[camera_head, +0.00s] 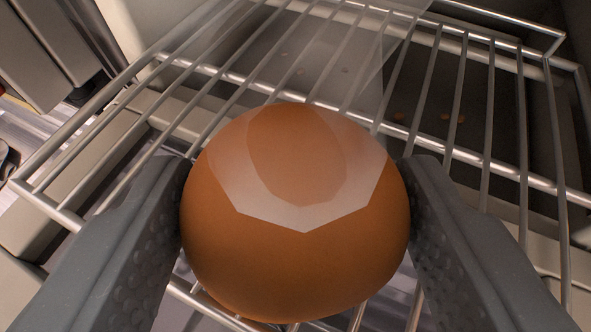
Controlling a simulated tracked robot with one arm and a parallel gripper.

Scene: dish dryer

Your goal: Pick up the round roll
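The round roll (296,262) is a brown, smooth, dome-shaped bun in the lower middle of the head camera view. My gripper (296,215) has one dark grey textured finger on each side of it. Both fingers appear to press against the roll's sides, so the gripper is shut on it. A pale, see-through faceted shape overlaps the top of the roll and stretches up toward the back. The roll's underside is hidden, so I cannot tell whether it touches the rack below.
A metal wire rack (432,85) spans the space under and behind the roll, with a raised rim at the back right. Small orange-brown bits (445,117) lie on the dark surface beneath it. Grey panels (50,50) stand at the upper left.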

